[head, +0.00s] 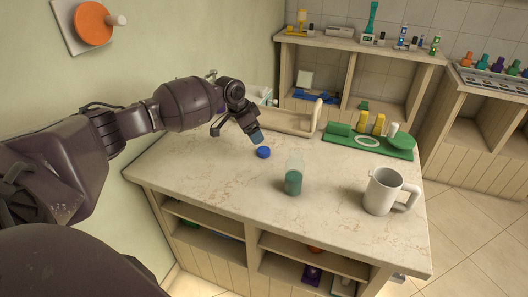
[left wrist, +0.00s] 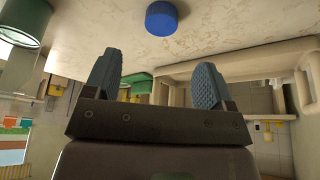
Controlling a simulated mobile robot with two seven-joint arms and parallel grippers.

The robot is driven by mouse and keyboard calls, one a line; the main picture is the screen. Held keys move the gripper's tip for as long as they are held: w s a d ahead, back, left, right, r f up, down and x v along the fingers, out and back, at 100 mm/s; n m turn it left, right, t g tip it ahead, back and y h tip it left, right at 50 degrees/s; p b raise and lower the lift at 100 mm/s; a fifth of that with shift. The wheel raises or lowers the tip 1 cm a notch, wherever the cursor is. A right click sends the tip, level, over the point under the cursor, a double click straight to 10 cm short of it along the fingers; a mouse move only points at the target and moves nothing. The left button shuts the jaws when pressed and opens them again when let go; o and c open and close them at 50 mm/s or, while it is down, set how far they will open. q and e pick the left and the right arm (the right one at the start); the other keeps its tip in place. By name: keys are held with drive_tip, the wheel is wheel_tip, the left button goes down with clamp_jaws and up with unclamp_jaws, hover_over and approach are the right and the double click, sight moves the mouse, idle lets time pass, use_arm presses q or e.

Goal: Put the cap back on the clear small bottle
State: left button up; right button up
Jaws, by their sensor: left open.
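The clear small bottle (head: 294,175) stands upright on the marble counter (head: 235,182), with green liquid in its lower part and no cap on its top. The blue cap (head: 264,152) lies on the counter, to the left of the bottle and a little behind it. My left gripper (head: 257,137) is open and empty, just behind and above the cap in the head view. In the left wrist view the two blue fingertips (left wrist: 156,85) stand wide apart, and the cap (left wrist: 161,18) is beyond them near the top edge. The bottle's lower part (left wrist: 25,20) shows there at the top left. My right gripper is not in view.
A white mug (head: 382,192) stands at the counter's right. A green mat (head: 352,143) with yellow and green items lies at the back right. A beige wooden tray (head: 290,122) lies behind my left gripper. The counter between cap and bottle is clear.

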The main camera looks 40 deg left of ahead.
sight(263, 150)
use_arm(q)
drive_tip(key=x, duration=0.4)
drive_tip(key=shift+b, duration=0.35)
drive_tip(key=shift+f, duration=0.1)
drive_tip(key=shift+w+d+f, duration=0.1)
drive_tip(key=shift+f, duration=0.2)
drive_tip(key=b+x, duration=0.1)
drive_tip(key=x, duration=0.2)
drive_tip(key=shift+w+f, duration=0.15)
drive_tip(key=shift+f, duration=0.15)
drive_tip(key=shift+w+f, duration=0.15)
drive_tip(key=shift+f, duration=0.2)
drive_tip(key=shift+d, duration=0.1)
drive_tip(key=c, duration=1)
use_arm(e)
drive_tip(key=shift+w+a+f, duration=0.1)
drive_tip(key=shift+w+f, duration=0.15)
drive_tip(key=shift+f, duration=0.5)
